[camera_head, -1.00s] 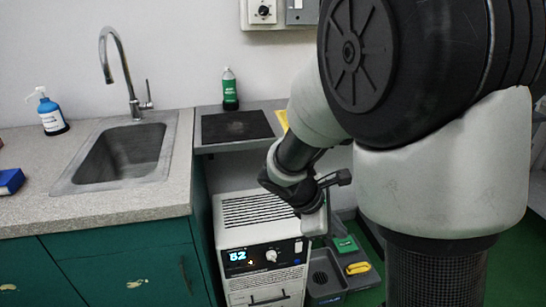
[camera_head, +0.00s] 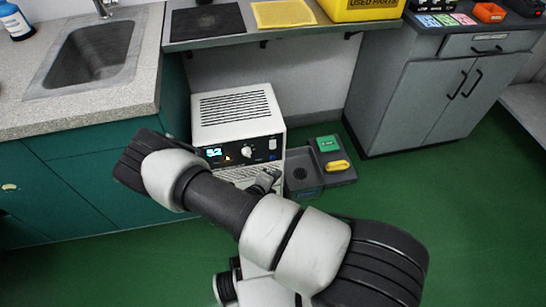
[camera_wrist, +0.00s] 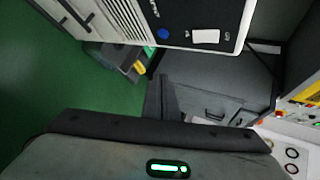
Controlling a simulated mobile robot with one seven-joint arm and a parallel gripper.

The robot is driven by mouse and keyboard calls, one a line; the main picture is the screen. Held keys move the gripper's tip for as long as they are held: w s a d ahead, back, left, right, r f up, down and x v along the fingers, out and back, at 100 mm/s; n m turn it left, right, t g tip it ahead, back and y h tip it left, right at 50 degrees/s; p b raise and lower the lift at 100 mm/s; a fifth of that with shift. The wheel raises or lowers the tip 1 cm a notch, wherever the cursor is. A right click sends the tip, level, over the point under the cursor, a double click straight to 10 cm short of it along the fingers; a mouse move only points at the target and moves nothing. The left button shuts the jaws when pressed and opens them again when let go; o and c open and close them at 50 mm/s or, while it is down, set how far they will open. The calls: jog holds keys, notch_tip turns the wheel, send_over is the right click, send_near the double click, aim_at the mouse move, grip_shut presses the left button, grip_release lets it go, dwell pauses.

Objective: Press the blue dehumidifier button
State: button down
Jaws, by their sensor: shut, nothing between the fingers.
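The white dehumidifier (camera_head: 236,108) stands on the floor beside the green sink cabinet. Its dark front panel (camera_head: 225,161) has a lit display reading 52, a round knob and a white switch. In the wrist view the blue button (camera_wrist: 163,33) shows on the dark panel, beside the white switch (camera_wrist: 206,36). I cannot make out the blue button clearly in the head view. My gripper (camera_head: 265,181) is low in front of the dehumidifier's right side, below the panel. In the wrist view my gripper (camera_wrist: 164,97) is shut and empty, apart from the button.
A grey tray (camera_head: 306,178) with a green item (camera_head: 327,144) and a yellow item (camera_head: 338,166) lies right of the dehumidifier. A shelf (camera_head: 290,33) hangs above, and a grey cabinet (camera_head: 420,100) stands at right. Green floor is open in front.

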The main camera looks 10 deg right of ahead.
aim_at(273, 158)
jog(key=f+n, duration=0.1)
jog(key=s+f+n, duration=0.1)
jog(key=f, duration=0.1)
jog(key=f+n+y, duration=0.1)
jog(key=n, duration=0.1)
jog(key=shift+s+d+f+t, duration=0.3)
jog(key=shift+s+d, duration=0.05)
jog(key=shift+s, duration=0.05)
jog(key=w+b, duration=0.4)
jog(key=w, duration=0.4)
jog(key=shift+w, duration=0.4)
jog(key=shift+w, duration=0.15)
dwell(1.4)
jog(key=shift+w, duration=0.25)
